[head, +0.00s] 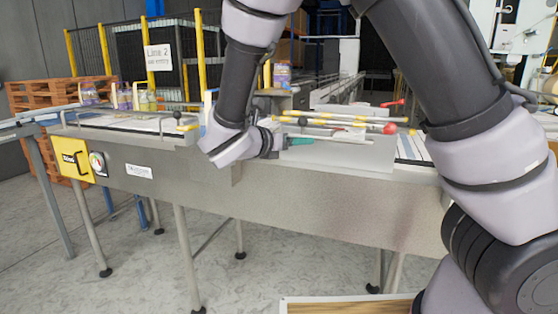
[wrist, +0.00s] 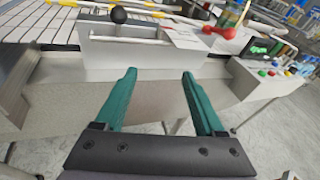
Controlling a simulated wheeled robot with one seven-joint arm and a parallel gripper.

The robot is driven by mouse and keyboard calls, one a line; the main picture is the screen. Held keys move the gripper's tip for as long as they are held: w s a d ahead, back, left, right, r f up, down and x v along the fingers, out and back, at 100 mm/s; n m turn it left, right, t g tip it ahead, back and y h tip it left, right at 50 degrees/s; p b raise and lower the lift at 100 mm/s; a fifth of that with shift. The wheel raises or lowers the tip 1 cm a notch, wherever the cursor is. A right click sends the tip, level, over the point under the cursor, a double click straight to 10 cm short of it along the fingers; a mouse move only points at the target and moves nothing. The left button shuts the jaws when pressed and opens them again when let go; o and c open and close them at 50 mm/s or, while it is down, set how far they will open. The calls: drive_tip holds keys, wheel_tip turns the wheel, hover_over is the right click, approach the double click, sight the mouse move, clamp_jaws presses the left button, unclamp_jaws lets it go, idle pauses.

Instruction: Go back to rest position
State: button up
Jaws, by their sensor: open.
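My gripper (wrist: 158,98) is open and empty in the wrist view, its two green fingers spread apart. It hangs in front of the metal side of the conveyor (wrist: 70,102), with nothing between the fingers. In the head view my gripper (head: 292,142) shows small and partly hidden at the end of my bent arm, over the conveyor's near edge. The fingers' gap cannot be made out there.
The conveyor (head: 330,195) runs across the head view. Yellow rods and a red knob (head: 390,128) lie near my gripper. Bottles (head: 145,100) stand on the belt at left. A yellow-framed fence (head: 120,60) and wooden pallets (head: 45,95) stand behind. A wooden-topped surface (head: 345,306) is at the bottom.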

drive_tip(key=s+d+m+g+y, duration=0.25)
drive_tip(key=d+m+g, duration=0.25)
drive_tip(key=d+m, duration=0.35)
drive_tip(key=s+d+m+g+y, duration=0.2)
drive_tip(key=s+d+m+g, duration=0.25)
drive_tip(key=d+m, duration=0.35)
drive_tip(key=s+d+r+m+t+y, duration=0.4)
drive_tip(key=s+r+m+y, duration=0.3)
drive_tip(key=r+m, duration=0.5)
drive_tip(key=s+m+t, duration=0.1)
drive_tip(key=s+m, duration=0.1)
drive_tip(key=m, duration=0.3)
drive_tip(key=shift+y, duration=0.35)
drive_tip(key=shift+d, duration=0.1)
drive_tip(key=shift+c, duration=0.3)
